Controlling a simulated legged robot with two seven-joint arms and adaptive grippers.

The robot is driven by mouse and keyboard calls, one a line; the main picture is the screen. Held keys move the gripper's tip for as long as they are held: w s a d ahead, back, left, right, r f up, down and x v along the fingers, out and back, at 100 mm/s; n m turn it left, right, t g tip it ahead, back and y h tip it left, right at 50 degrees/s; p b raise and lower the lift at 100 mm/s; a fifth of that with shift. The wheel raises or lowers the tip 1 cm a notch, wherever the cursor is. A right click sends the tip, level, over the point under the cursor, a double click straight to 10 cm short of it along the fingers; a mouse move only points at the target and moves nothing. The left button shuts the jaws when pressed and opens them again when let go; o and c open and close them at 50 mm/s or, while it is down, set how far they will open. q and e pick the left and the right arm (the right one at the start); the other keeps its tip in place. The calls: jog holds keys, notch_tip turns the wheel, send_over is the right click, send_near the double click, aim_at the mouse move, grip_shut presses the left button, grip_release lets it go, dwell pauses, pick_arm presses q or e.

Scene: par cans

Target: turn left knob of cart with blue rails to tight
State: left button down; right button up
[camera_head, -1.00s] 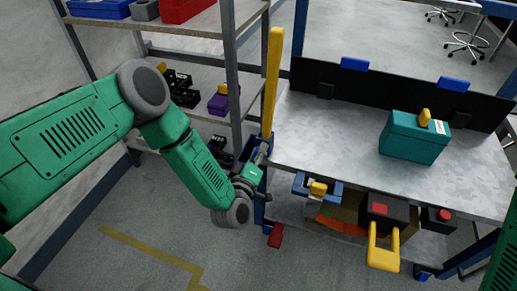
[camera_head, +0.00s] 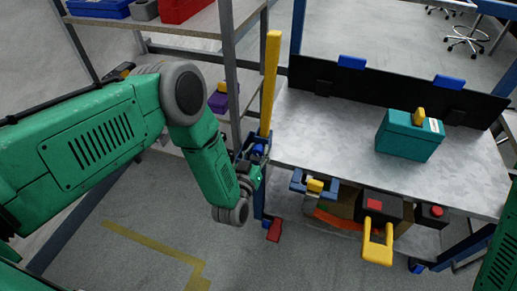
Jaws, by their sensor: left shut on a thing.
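The cart (camera_head: 345,140) has a grey metal top, blue rails and a black back panel (camera_head: 400,92). A yellow upright bar (camera_head: 271,80) stands at its left corner. My left gripper (camera_head: 256,148) is at that corner, at the foot of the yellow bar, shut on the small blue left knob (camera_head: 259,150). The fingers and wrist hide much of the knob, and its turn angle cannot be read. My right gripper is out of view; only green parts of my right arm show at the right edge.
A teal box (camera_head: 408,137) with a yellow handle sits on the cart top. A grey shelf rack (camera_head: 205,25) stands close behind my left arm.

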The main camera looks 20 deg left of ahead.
pick_arm(q)
jog(key=shift+s+d+f+m, duration=0.1)
jog(key=shift+s+f+m, duration=0.25)
jog(key=shift+m, duration=0.35)
jog(key=c, duration=1.4)
grip_release()
jog(key=shift+f, duration=0.1)
jog(key=shift+o, duration=1.1)
jog(key=shift+w, duration=0.1)
jog(key=shift+w+r, duration=0.1)
jog(key=shift+r, duration=0.1)
jog(key=s, duration=1.2)
jog(key=shift+a, duration=0.25)
